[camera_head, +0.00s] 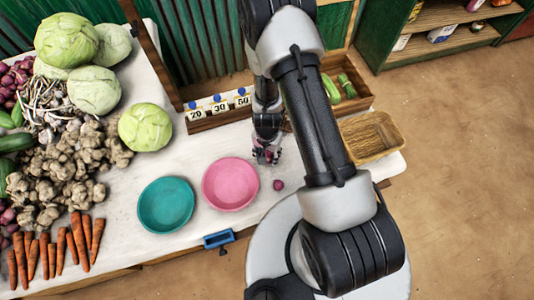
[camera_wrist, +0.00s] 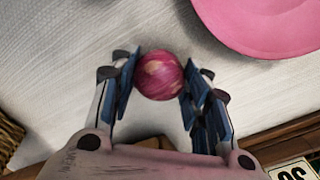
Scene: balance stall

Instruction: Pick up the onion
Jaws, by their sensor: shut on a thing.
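A small round red-purple onion (camera_wrist: 159,77) sits between the two blue-padded fingers of my gripper (camera_wrist: 160,80) in the wrist view, near the fingertips. The fingers are shut on it from both sides. In the head view my gripper (camera_head: 267,156) points down near the table, to the right of the pink bowl, and mostly hides what it holds. A second small onion (camera_head: 278,185) lies on the white table in front of my gripper, apart from it. I cannot tell whether the held onion still touches the table.
A pink bowl (camera_head: 230,184) and a teal bowl (camera_head: 166,205) stand left of my gripper. A wicker basket (camera_head: 372,138) stands to the right. Number cards (camera_head: 219,106) stand on a wooden tray behind. Cabbages, ginger and carrots (camera_head: 74,247) fill the table's left side.

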